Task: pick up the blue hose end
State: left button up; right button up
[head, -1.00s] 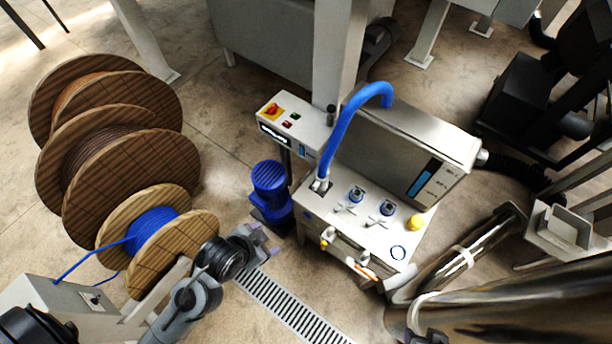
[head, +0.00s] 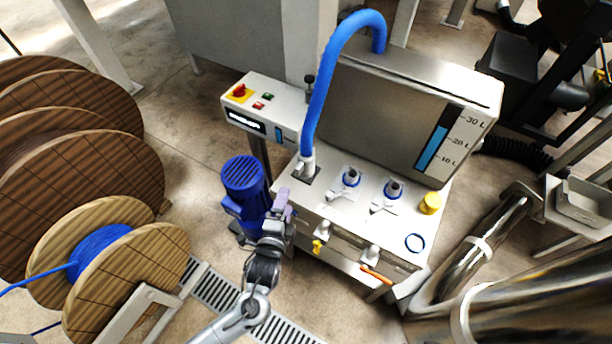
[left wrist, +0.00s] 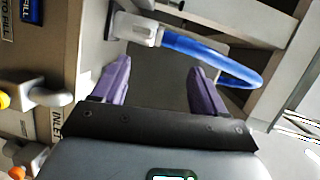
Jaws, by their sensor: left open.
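The blue hose (head: 322,95) rises from a fitting on the machine's white top, arches over and ends with its free end (head: 379,46) hanging near the back edge of the steel tank. My left gripper (head: 283,198) is open and empty at the left front of the machine, beside the blue motor and well below the hose end. In the left wrist view, the gripper's purple fingers (left wrist: 158,80) are spread apart. The blue hose (left wrist: 205,52) runs from its grey fitting behind them and curves past the right finger, with nothing between the fingers. My right gripper is out of view.
The steel tank (head: 385,110) with a level gauge stands behind the valves (head: 350,178). A yellow cap (head: 430,203) sits at the right. The blue motor (head: 243,180) is beside my left gripper. Wooden cable reels (head: 125,265) fill the left. A shiny pipe (head: 490,240) is at the right.

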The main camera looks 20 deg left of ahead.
pick_arm(q)
jog(key=m+t+b, duration=0.1)
jog(key=b, duration=0.4)
send_near(299, 174)
jog(key=s, duration=0.2)
jog(key=w+b, duration=0.2)
jog(key=w, duration=0.4)
jog(key=shift+w+d, duration=0.1)
jog(key=shift+w, duration=0.45)
jog(key=w, duration=0.1)
jog(key=w+a+b, duration=0.1)
jog(key=w, duration=0.1)
jog(key=shift+w+f+b, duration=0.1)
jog(key=shift+f+b, duration=0.1)
jog(key=shift+b, duration=0.1)
jog(key=shift+w+a, duration=0.1)
jog(key=shift+w, duration=0.55)
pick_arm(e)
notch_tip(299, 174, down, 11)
